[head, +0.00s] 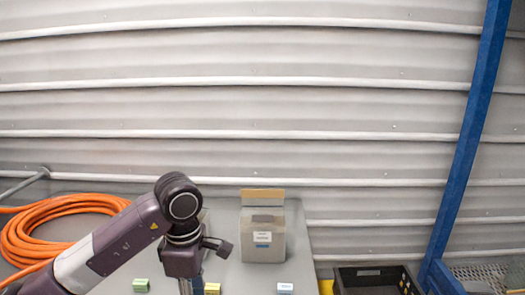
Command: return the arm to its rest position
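My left arm comes in from the lower left in the head view and bends down at a dark joint above the grey table (335,222). Its wrist points downward at the bottom edge of the picture. The picture's edge cuts off the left gripper's fingers, so whether they are open or shut is hidden. My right arm and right gripper do not show.
An open grey box (262,248) with a white label stands right of my wrist. Small green (141,285), yellow (212,289) and pale blue (285,288) blocks lie near the front. An orange hose (45,215) is coiled at left. A black crate (375,272) and blue post (468,140) are at right.

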